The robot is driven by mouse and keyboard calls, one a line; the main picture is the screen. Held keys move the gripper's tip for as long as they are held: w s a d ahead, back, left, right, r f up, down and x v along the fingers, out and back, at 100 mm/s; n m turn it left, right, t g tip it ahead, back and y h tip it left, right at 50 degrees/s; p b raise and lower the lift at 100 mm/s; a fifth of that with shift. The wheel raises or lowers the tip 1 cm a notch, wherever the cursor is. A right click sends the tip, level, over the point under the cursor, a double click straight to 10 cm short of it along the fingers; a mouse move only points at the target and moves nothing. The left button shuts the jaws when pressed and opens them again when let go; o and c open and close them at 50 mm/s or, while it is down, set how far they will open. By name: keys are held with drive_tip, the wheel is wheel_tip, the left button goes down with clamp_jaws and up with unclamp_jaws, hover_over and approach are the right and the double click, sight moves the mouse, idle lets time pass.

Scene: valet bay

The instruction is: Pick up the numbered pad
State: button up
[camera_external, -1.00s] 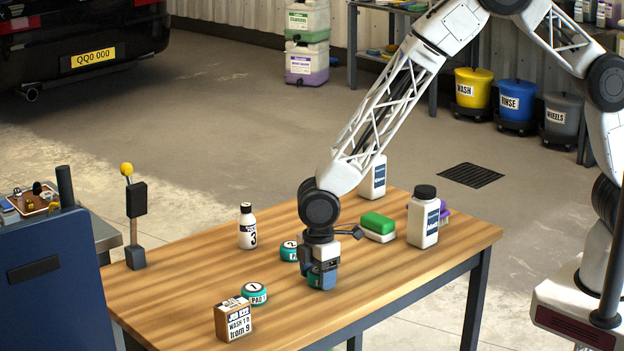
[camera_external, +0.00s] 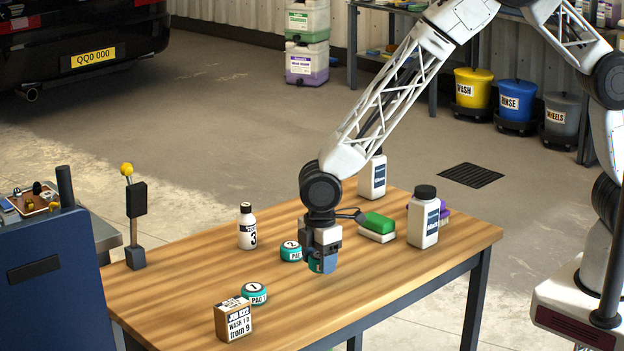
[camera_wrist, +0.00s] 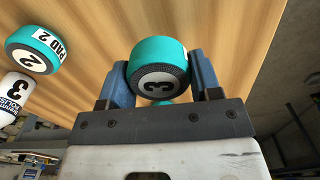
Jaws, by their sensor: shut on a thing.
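My gripper (camera_external: 322,264) is shut on a teal round pad with a dark face and a white label reading 3, pad 3 (camera_wrist: 157,68). In the wrist view the pad sits between the two blue fingers. In the external view the gripper mostly hides it, and it appears held above the table. Pad 2 (camera_external: 291,251), teal with a white label, stands on the table just left of my gripper; it also shows in the wrist view (camera_wrist: 34,50). Pad 1 (camera_external: 254,293) lies further left, near a small box.
The wooden table (camera_external: 400,275) also bears a box card reading "wash to from 9" (camera_external: 233,320), a white bottle marked 3 (camera_external: 247,228), a green and white sponge (camera_external: 377,226), and white bottles (camera_external: 423,218) at right. The table's front right is clear.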

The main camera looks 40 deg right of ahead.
drive_tip(key=r, duration=0.1)
hover_over(387, 283)
idle(0.5)
idle(0.9)
drive_tip(key=w+d+r+m, duration=0.2)
drive_tip(key=w+d+m, duration=0.1)
drive_tip(key=w+d, duration=1)
drive_tip(key=w+d+r+m, duration=0.3)
drive_tip(key=w+d, duration=1.1)
drive_tip(key=shift+w+r, duration=0.2)
drive_tip(key=shift+w, duration=0.2)
drive_tip(key=shift+d+f, duration=0.1)
drive_tip(key=shift+f, duration=3.05)
